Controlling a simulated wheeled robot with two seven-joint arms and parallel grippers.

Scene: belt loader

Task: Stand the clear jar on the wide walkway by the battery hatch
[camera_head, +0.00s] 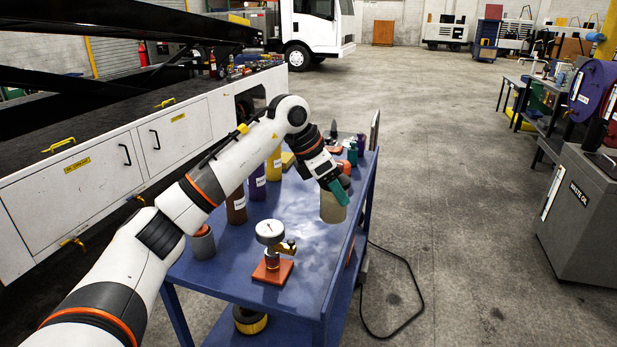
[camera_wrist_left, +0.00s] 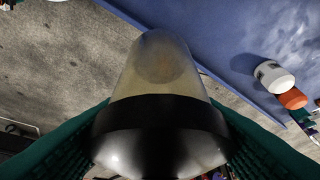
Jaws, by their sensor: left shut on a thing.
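The clear jar (camera_head: 333,208) is a pale, see-through cylinder near the right edge of the blue cart. My left gripper (camera_head: 338,190), with green fingers, is shut on it from above. In the left wrist view the jar (camera_wrist_left: 160,65) has a black lid between the two green fingers (camera_wrist_left: 160,135). I cannot tell whether its base touches the cart. The dark walkway (camera_head: 95,130) runs along the top of the white loader body at the left. Yellow labels mark its side doors, but they are too small to read as the battery hatch. My right gripper is not in view.
The blue cart top (camera_head: 215,270) carries a gauge on a red base (camera_head: 272,255), a brown bottle (camera_head: 236,207), a purple bottle (camera_head: 257,185) and other containers. Yellow handles (camera_head: 58,145) stand up along the walkway edge. A grey waste oil bin (camera_head: 585,215) stands at the right.

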